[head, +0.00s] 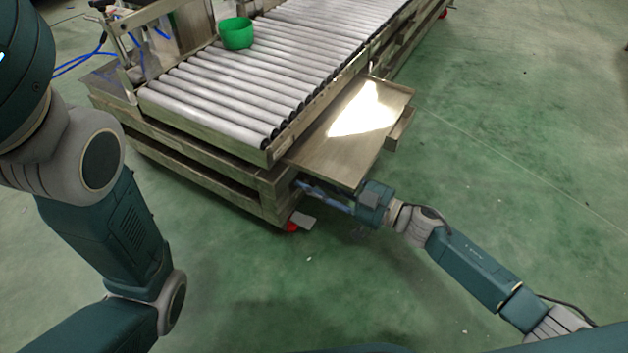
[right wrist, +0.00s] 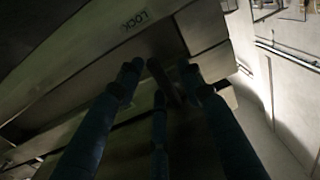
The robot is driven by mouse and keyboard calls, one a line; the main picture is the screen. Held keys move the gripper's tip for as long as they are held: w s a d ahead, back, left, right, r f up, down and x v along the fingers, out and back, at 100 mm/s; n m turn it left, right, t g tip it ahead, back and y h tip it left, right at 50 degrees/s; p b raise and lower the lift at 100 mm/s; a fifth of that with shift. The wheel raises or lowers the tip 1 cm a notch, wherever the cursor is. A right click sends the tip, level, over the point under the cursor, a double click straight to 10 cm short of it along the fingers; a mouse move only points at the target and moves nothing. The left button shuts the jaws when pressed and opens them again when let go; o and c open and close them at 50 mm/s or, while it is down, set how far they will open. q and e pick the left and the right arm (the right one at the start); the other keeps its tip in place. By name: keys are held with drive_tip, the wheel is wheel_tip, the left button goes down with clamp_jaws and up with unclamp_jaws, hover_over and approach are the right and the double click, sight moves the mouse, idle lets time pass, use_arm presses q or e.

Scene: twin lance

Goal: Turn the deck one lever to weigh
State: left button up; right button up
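In the right wrist view, a dark bar that looks like the lever (right wrist: 165,82) stands out below a beam marked LOCK (right wrist: 133,23). My right gripper (right wrist: 160,80) has its fingers spread around this bar, with gaps showing on both sides; I cannot tell whether any finger touches it. In the head view, my right gripper (head: 312,190) reaches left under the metal side shelf of the roller deck (head: 235,85), near the frame's corner. The shelf hides the lever there. My left arm is at the left edge, but its gripper is out of view.
The metal side shelf (head: 335,150) overhangs my right gripper closely. A green bowl (head: 237,33) sits on the rollers. A red caster (head: 292,226) with a grey pedal (head: 304,219) is below the frame corner. Green floor to the right is clear.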

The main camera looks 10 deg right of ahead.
clamp_jaws()
drive_tip(key=shift+w+d+r+n+p, duration=0.2)
drive_tip(key=shift+n+p, duration=0.45)
drive_tip(key=shift+n, duration=0.5)
drive_tip(key=shift+w+d+r+n+p, duration=0.15)
drive_tip(key=shift+n+p, duration=0.45)
drive_tip(key=shift+n, duration=0.6)
drive_tip(key=shift+w+d+r+n+p, duration=0.1)
drive_tip(key=shift+w+n+p, duration=0.15)
drive_tip(key=shift+n+p, duration=0.65)
drive_tip(key=shift+n, duration=0.35)
unclamp_jaws()
